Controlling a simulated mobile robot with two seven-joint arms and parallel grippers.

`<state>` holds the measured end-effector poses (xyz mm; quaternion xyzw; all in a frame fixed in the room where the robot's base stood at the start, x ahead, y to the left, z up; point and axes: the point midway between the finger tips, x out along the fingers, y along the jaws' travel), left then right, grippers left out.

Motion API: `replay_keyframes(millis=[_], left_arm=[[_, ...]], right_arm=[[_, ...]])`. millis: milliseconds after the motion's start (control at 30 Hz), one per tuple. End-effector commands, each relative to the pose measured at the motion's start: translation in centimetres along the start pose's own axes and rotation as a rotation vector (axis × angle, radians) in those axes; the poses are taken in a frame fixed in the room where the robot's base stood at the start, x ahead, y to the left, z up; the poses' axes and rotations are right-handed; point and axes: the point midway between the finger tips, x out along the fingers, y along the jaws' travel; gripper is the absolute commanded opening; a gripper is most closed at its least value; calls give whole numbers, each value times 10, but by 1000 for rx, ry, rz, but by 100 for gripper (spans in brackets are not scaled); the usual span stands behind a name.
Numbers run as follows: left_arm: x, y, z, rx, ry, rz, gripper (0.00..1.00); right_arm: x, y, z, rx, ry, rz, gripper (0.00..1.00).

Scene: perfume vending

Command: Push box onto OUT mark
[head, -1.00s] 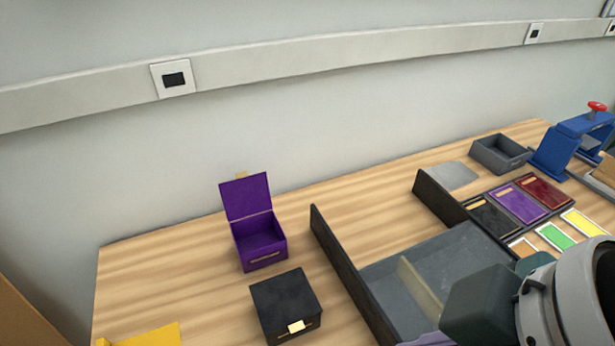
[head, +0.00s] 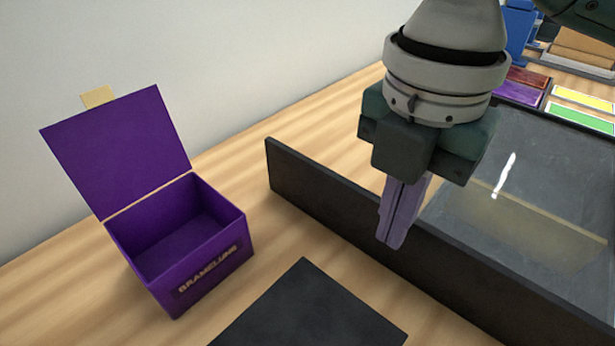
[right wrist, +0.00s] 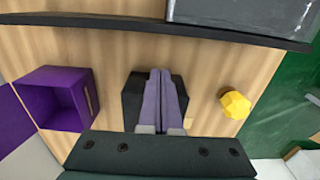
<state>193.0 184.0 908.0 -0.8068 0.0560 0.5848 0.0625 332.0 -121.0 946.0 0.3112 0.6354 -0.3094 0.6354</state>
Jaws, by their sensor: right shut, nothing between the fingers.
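A purple box (head: 200,265) stands open on the table at left in the head view, its lid (head: 115,150) tilted back and its inside empty. It also shows at left in the right wrist view (right wrist: 55,100). A black box (head: 312,310) is cut off by the bottom edge of the head view, its flat top showing. My right gripper (head: 391,242) is shut and empty, pointing down, right of both boxes in the head view. In the right wrist view its fingers (right wrist: 160,74) hide part of the black box (right wrist: 132,98). I cannot make out an OUT mark. My left gripper is not in view.
A long dark wall (head: 330,205) edges a grey tray with a clear cover (head: 540,170), close behind my right fingers. Coloured cards (head: 580,117) lie at far right. A yellow faceted object (right wrist: 235,104) shows in the right wrist view. Bare wood lies between purple box and wall.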

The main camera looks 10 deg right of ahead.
Motion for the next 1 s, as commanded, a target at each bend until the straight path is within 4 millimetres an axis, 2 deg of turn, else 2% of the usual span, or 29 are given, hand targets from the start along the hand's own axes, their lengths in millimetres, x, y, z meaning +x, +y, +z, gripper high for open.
replay_keyframes(millis=[167, 500, 600, 667, 800, 1000], left_arm=[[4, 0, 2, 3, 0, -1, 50], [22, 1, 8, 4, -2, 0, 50], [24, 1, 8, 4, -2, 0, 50], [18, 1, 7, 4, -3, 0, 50], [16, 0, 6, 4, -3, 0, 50], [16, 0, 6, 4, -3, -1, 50]], right_arm=[[16, -1, 1, -4, 0, -5, 0], [88, -1, 0, -2, 1, -4, 0], [104, 0, -2, -4, 0, -3, 0], [98, 0, -14, -8, 1, 0, 0], [98, 0, -31, -6, 0, 0, 0], [99, 0, -39, -3, -2, 0, 0]])
